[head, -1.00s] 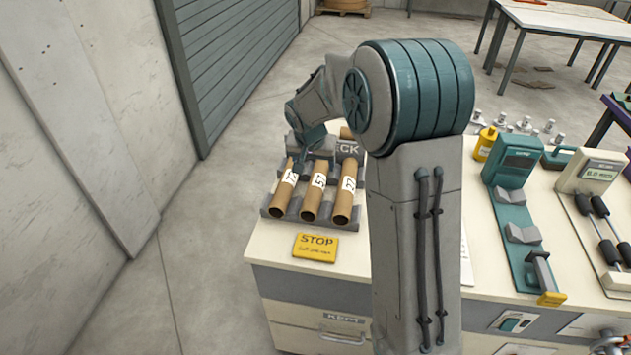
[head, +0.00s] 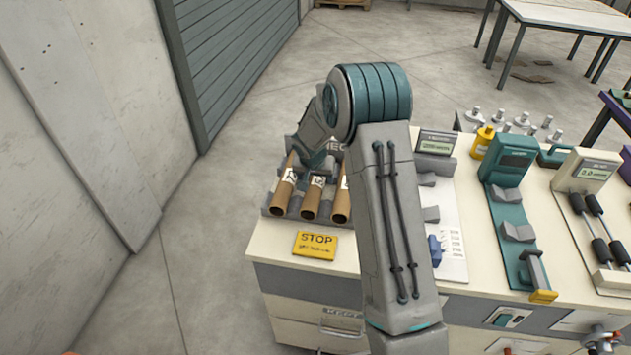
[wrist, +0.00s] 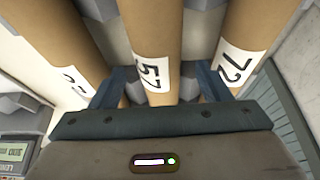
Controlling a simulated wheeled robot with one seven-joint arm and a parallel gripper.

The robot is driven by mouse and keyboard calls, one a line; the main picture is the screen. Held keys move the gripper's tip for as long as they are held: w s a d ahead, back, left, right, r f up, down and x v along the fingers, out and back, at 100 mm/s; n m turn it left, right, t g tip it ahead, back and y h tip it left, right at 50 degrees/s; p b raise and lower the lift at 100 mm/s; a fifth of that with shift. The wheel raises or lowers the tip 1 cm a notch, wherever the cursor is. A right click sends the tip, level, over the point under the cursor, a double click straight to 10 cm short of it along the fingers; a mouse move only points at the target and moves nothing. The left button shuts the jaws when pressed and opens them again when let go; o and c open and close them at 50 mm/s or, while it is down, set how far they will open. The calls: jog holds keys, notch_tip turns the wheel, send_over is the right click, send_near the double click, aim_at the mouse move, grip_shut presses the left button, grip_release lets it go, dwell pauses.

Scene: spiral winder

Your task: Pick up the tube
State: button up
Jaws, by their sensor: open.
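Three brown cardboard tubes lie side by side in a grey rack on the bench: the left one (head: 283,197), the middle one (head: 312,202) and the right one (head: 341,207). In the wrist view their white labels read 72 on the right tube (wrist: 250,40) and 57 on the middle tube (wrist: 152,35); the label on the left tube (wrist: 75,45) is partly hidden. My gripper (wrist: 158,88) is open, with one dark finger on each side of the tube marked 57. I cannot tell whether the fingers touch it. In the head view my arm hides the tubes' far ends.
A yellow STOP sign (head: 316,245) lies at the bench's front left. To the right of my arm stand a grey device with a display (head: 436,142), a teal device (head: 509,165) and one with black rollers (head: 590,170). The wall is at the left.

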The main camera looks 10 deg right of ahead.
jog(key=shift+x, duration=1)
jog(key=c, duration=1.1)
jog(key=shift+r, duration=0.15)
